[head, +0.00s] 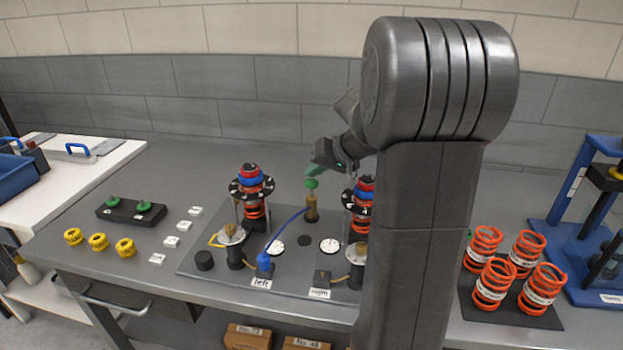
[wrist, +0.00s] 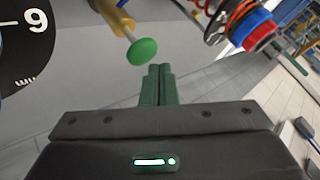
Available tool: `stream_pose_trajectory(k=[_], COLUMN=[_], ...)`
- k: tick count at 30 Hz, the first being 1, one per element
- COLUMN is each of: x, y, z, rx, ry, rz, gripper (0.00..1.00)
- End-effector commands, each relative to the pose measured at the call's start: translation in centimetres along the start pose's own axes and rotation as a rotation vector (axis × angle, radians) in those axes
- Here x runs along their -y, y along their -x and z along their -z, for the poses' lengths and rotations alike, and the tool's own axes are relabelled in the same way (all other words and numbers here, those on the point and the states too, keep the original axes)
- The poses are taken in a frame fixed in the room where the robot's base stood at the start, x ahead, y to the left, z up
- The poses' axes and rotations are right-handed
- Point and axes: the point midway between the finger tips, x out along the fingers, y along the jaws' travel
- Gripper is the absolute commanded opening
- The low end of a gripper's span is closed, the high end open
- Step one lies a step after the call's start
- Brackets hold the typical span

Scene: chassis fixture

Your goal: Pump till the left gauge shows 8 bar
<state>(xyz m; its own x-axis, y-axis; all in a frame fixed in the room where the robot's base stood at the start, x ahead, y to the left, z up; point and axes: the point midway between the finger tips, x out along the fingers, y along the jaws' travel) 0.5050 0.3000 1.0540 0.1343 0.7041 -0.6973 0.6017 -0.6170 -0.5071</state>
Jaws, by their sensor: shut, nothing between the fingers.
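The pump has a brass body (head: 312,207) and a round green knob (head: 311,184). The knob also shows in the wrist view (wrist: 141,52), on a thin rod just ahead and left of my fingertips. My gripper (head: 313,172) is shut and empty, its green fingers (wrist: 158,70) together close above the knob; contact cannot be told. The left gauge (head: 275,247) is a white dial near the "left" label; its reading is too small to make out. A blue hose (head: 287,228) runs from the pump to the blue connector (head: 264,263) at the left.
Two spring struts, left (head: 255,212) and right (head: 361,206), flank the pump. A second white dial (head: 330,245) lies right of the left gauge. Orange springs (head: 493,281) stand on a black mat at right. Yellow rings (head: 98,242) lie at left. A dark disc marked "9" (wrist: 28,35) fills the wrist view's corner.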

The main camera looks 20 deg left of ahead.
Motion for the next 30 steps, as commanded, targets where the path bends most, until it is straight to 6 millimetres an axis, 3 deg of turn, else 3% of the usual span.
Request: stream_pose_trajectory(k=[14, 30], x=[0.4, 2.8], y=[0.5, 3.8], z=[0.4, 2.8], rx=[-0.001, -0.001], ry=[0.001, 0.001], rz=[0.000, 0.001], gripper=[0.00, 0.00])
